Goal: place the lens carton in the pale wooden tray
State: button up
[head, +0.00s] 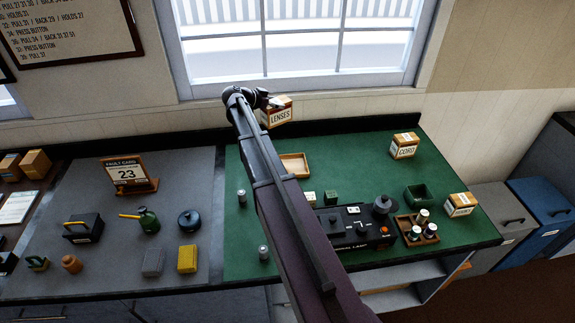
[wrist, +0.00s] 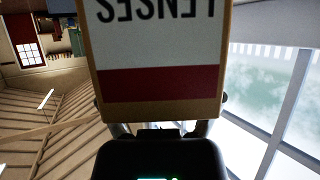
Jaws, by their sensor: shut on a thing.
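The lens carton (head: 279,113) is a brown box with a white "LENSES" label, in front of the window in the head view. My gripper (head: 262,101) is shut on it and holds it up, near the back of the green bench top. In the wrist view the carton (wrist: 158,60) fills the upper middle, its lettering upside down, between the fingers of my gripper (wrist: 160,128). The pale wooden tray (head: 294,165) lies on the green mat below the carton. It looks empty, and my arm partly covers its left side.
A lamp unit (head: 352,226) stands in front of the tray. A carton marked "CORD" (head: 404,146), a green box (head: 418,197), another carton (head: 460,205) and a wooden rack of jars (head: 416,230) are to the right. Green mat is bare right of the tray. The window (head: 300,50) is behind.

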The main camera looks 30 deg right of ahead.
jog(key=shift+f, duration=0.1)
jog(key=s+d+f+b, duration=0.1)
jog(key=s+f+b, duration=0.6)
jog(key=f+b, duration=0.2)
jog(key=shift+s+m+g, duration=0.25)
jog(key=shift+m+g, duration=0.15)
jog(key=shift+f, duration=0.15)
notch_tip(320, 180, down, 6)
jog(key=b, duration=0.6)
jog(key=shift+b, duration=0.35)
jog(key=shift+f, duration=0.2)
jog(key=shift+f+b, duration=1.75)
jog(key=shift+b, duration=0.1)
jog(key=shift+f, duration=0.2)
jog(key=o, duration=1.1)
jog(key=shift+r, duration=0.1)
